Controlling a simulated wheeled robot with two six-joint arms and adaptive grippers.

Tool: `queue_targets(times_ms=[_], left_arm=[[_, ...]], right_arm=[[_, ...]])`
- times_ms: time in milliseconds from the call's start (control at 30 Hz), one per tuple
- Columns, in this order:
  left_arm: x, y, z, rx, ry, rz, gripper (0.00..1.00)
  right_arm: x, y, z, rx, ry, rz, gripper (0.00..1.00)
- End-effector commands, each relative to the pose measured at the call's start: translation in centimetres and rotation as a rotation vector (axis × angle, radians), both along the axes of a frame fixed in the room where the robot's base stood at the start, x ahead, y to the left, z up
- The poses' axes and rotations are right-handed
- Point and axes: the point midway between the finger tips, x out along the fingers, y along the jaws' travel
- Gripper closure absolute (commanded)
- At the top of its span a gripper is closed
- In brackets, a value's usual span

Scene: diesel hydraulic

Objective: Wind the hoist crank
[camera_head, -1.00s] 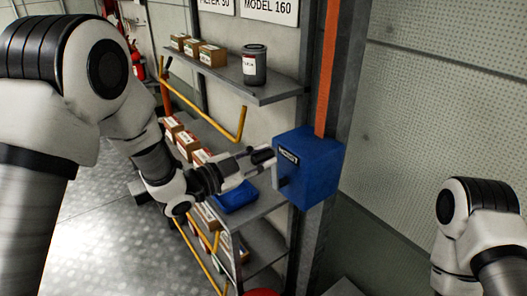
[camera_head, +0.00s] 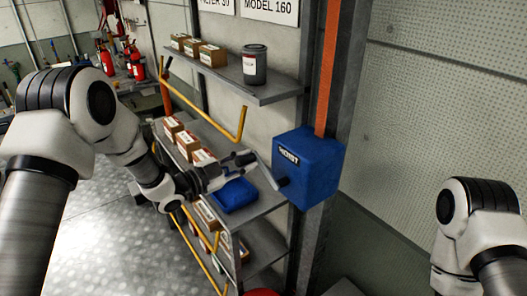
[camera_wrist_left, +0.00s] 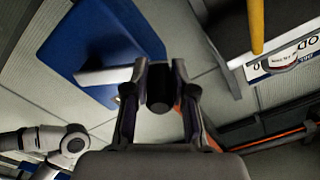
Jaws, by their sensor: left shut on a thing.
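The blue hoist box (camera_head: 318,165) is fixed to a dark post in the head view and fills the upper left of the left wrist view (camera_wrist_left: 90,40). A pale metal crank arm (camera_head: 265,173) runs from its hub up and left to a black handle grip. In the left wrist view the crank arm (camera_wrist_left: 103,76) reaches toward the black grip (camera_wrist_left: 159,103). My left gripper (camera_head: 238,161) is shut on that grip, one finger on each side of it in the left wrist view (camera_wrist_left: 159,90). My right gripper is out of view; only part of its arm shows.
A shelf rack stands left of the hoist, with a dark can (camera_head: 254,66) and small boxes on the upper shelf (camera_head: 262,93). A blue tray (camera_head: 234,195) lies lower, behind my gripper. Yellow rails (camera_head: 200,108) run along the rack. An orange strip (camera_head: 326,70) rises above the hoist.

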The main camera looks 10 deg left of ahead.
Motion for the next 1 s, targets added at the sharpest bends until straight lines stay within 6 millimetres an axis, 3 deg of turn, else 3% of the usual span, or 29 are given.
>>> queue_targets(times_ms=[467, 1000], left_arm=[[0.1, 0.2, -5.6, 0.004, 0.008, -0.008, 1.0], [-1.7, -1.8, -10.6, 0.002, 0.005, -0.009, 1.0]], right_arm=[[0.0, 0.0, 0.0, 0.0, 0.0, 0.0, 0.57], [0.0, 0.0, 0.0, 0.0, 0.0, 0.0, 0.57]])
